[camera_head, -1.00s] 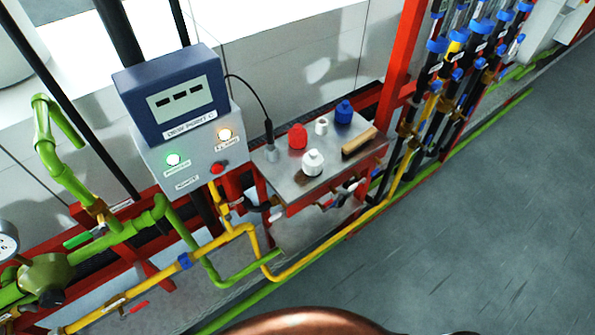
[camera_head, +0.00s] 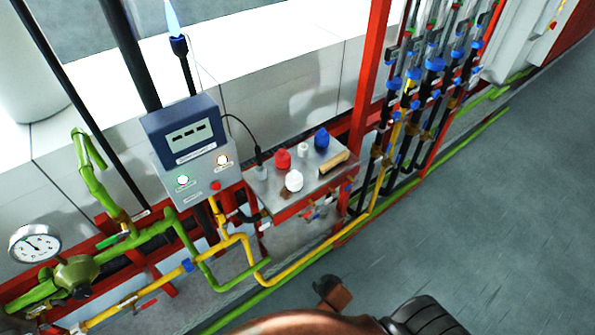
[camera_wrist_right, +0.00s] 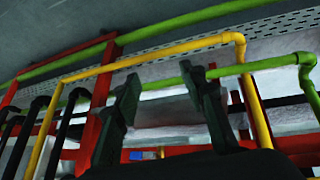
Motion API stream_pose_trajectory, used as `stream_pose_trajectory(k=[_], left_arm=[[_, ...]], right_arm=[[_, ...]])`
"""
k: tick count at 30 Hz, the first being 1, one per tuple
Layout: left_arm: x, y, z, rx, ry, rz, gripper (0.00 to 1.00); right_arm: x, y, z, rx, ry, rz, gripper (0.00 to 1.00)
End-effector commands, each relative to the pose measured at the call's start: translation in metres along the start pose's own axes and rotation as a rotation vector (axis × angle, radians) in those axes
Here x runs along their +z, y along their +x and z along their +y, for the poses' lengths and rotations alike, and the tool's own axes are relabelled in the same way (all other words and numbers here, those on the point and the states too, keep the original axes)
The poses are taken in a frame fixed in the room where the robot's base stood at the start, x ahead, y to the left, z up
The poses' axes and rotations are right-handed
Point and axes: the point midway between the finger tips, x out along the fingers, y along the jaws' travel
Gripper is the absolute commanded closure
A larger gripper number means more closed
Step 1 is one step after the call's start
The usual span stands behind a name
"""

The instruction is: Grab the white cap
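A white cap (camera_head: 293,181) sits upright on the front of a small metal shelf (camera_head: 266,200) in the head view. A smaller white piece (camera_head: 303,149) stands behind it, with a red cap (camera_head: 282,159) to its left and a blue cap (camera_head: 321,139) to its right. My right gripper (camera_wrist_right: 165,95) shows in the right wrist view with its two dark fingers apart and nothing between them. It faces green and yellow pipes, and the white cap is not seen there. My left gripper is in neither view.
A blue-topped display box (camera_head: 184,132) stands left of the shelf. A brown wooden-looking block (camera_head: 333,163) lies at the shelf's right edge. Yellow pipe (camera_head: 330,240) and green pipes run below and in front. A red post (camera_head: 370,70) rises behind right. Grey floor (camera_head: 470,220) is open at right.

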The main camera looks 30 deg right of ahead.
Motion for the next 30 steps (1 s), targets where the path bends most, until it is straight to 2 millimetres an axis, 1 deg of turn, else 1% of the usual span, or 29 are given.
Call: stream_pose_trajectory(k=[1,2,3,5,6,8,9,10,11,12,14,15,17,18,21,24,27,30], left_arm=[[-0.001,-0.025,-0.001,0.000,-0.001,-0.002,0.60],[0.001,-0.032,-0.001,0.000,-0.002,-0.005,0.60],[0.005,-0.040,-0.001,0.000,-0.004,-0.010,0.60],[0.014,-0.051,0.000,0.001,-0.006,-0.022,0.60],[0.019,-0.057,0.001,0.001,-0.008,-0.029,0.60],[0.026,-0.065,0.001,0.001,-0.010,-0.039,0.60],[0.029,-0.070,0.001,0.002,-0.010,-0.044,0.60],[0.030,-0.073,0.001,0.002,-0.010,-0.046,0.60],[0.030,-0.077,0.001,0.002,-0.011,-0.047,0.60],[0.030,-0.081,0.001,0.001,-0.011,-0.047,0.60],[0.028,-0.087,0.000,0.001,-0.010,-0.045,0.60],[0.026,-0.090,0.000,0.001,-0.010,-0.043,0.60],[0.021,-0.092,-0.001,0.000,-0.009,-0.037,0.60],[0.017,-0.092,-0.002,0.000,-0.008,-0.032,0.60],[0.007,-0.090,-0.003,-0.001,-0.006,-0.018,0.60],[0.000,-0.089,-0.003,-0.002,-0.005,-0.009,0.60],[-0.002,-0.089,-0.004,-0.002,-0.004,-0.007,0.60],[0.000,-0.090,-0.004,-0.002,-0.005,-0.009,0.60]], right_arm=[[-0.059,-0.045,0.013,0.027,0.030,0.076,0.62],[-0.084,-0.064,0.020,0.043,0.048,0.111,0.62],[-0.114,-0.089,0.029,0.062,0.071,0.155,0.62],[-0.150,-0.123,0.040,0.088,0.106,0.213,0.62],[-0.170,-0.143,0.048,0.104,0.126,0.247,0.62],[-0.195,-0.173,0.058,0.123,0.155,0.293,0.62],[-0.210,-0.191,0.064,0.134,0.174,0.321,0.62],[-0.220,-0.204,0.068,0.143,0.187,0.341,0.62],[-0.229,-0.217,0.072,0.150,0.201,0.360,0.62],[-0.241,-0.233,0.078,0.161,0.217,0.384,0.62],[-0.258,-0.258,0.086,0.173,0.243,0.423,0.62],[-0.270,-0.272,0.090,0.182,0.258,0.454,0.62],[-0.292,-0.286,0.092,0.188,0.279,0.517,0.62],[-0.307,-0.290,0.090,0.187,0.287,0.565,0.62],[-0.336,-0.294,0.081,0.174,0.291,0.662,0.62],[-0.360,-0.299,0.070,0.152,0.287,0.741,0.62],[-0.377,-0.302,0.061,0.131,0.280,0.795,0.62],[-0.389,-0.301,0.057,0.120,0.275,0.820,0.62]])
